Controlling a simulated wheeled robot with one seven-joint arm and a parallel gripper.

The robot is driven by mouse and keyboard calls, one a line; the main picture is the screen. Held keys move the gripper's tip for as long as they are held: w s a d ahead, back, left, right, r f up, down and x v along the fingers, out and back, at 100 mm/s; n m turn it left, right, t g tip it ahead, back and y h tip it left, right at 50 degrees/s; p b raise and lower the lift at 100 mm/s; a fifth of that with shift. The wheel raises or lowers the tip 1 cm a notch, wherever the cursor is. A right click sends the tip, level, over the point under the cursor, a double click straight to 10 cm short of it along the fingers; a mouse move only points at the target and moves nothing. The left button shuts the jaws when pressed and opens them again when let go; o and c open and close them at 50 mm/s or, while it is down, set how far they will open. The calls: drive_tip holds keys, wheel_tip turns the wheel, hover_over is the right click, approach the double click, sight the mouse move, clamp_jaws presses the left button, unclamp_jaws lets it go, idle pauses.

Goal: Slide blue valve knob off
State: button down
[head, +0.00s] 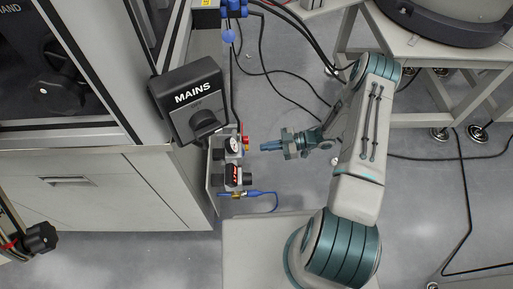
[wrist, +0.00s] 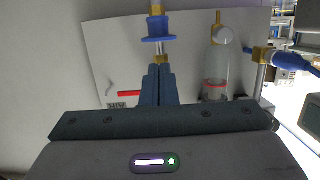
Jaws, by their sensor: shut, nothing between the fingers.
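The blue valve knob (wrist: 159,28) is a flanged blue sleeve between brass fittings, at the top middle of the wrist view, in front of a pale panel (wrist: 105,45). I cannot pick it out surely in the head view.
A gauge (head: 234,145) and a red-faced unit (head: 236,176) sit on the panel. A blue hose fitting (head: 256,193) juts right below them. A black MAINS switch box (head: 190,103) stands above left. A clear bowl (wrist: 215,70) is right of my fingers. Open floor lies right of the panel.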

drive_tip(key=v, duration=0.3)
drive_tip(key=shift+s+a, duration=0.1)
idle(0.5)
